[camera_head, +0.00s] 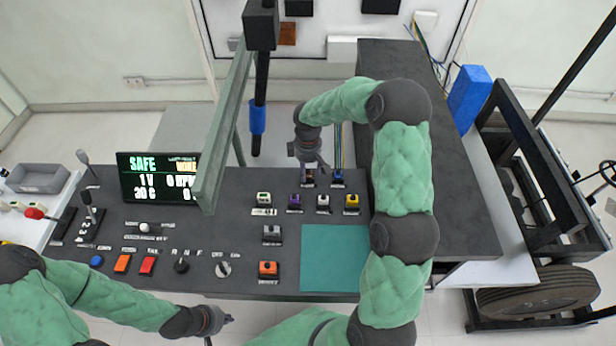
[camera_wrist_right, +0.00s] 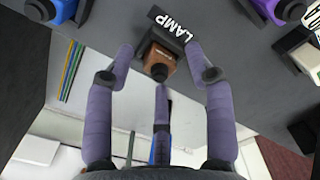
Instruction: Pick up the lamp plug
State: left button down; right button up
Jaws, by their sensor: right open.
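The lamp plug (camera_wrist_right: 160,57) is a brown block with a dark round end, beside a black label reading LAMP (camera_wrist_right: 176,26) in the right wrist view. In the head view the lamp plug (camera_head: 308,181) sits at the far edge of the console, partly hidden by my right gripper. My right gripper (camera_head: 308,163) is just above it. In the wrist view its open purple-grey fingers (camera_wrist_right: 160,68) are spread around the plug, with no clear grip on it. My left gripper (camera_head: 218,322) is low in the head view, away from the plug; its finger opening is unclear.
A blue plug (camera_head: 338,178) stands right of the lamp plug. Purple (camera_head: 295,202), white (camera_head: 323,202) and yellow (camera_head: 352,202) plugs stand nearer in a row. A display screen (camera_head: 158,178) and a green post (camera_head: 228,125) are left. A teal mat (camera_head: 333,258) is bare.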

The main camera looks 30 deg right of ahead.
jog(key=shift+f, duration=0.4)
grip_shut()
jog(key=shift+r, duration=0.15)
